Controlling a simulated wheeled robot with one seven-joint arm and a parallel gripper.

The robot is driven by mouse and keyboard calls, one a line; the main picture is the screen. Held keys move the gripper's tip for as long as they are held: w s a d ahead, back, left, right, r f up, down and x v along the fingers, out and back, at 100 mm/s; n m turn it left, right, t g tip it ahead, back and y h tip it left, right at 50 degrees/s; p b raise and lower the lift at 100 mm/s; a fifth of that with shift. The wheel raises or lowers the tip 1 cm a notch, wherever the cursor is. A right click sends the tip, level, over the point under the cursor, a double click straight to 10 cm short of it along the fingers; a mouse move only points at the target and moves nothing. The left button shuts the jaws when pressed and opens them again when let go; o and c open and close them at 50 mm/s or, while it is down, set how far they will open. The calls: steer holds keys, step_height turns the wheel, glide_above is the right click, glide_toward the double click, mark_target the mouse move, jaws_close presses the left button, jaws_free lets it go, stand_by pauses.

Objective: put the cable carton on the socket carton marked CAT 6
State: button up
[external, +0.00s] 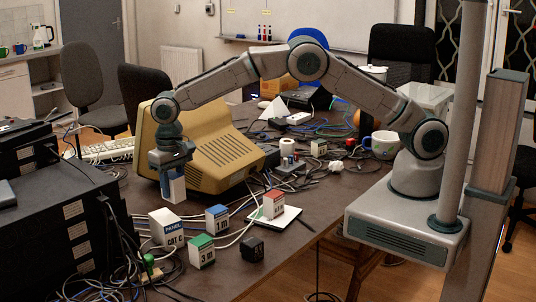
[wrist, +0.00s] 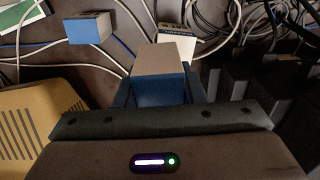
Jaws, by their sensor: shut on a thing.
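My gripper (external: 172,160) points down in front of the yellow-beige monitor, shut on a white-and-blue carton (external: 173,187). In the wrist view this carton (wrist: 160,75) shows a brown top and a blue side between the fingers; no marking on it is readable. A white carton (external: 166,228) with a blue band, reading PANEL and apparently CAT 6, stands on the table below and near the held carton. It also shows in the wrist view (wrist: 177,42), just beyond the held carton and partly hidden by it. The held carton appears above the table, apart from the white carton.
A blue-banded carton (external: 217,219), a green-banded carton (external: 201,252) and a black cube (external: 251,249) stand nearby. A red-topped carton (external: 274,205) stands on a white pad. The monitor (external: 215,150) is close behind my gripper, black equipment (external: 60,215) is at left, and loose cables surround the cartons.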

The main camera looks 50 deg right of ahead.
steer(key=shift+s+a+f, duration=0.15)
steer(key=shift+a+f, duration=0.5)
steer(key=shift+a, duration=0.35)
steer(key=shift+f+p, duration=0.75)
steer(key=shift+f, duration=1.2)
steer(key=shift+f, duration=0.2)
steer(key=o, duration=1.1)
steer(key=shift+c, duration=0.2)
steer(key=shift+r, duration=0.15)
step_height(320, 180, up, 12)
steer(key=shift+r+b, duration=0.1)
steer(key=shift+b, duration=0.8)
steer(key=shift+d, duration=0.1)
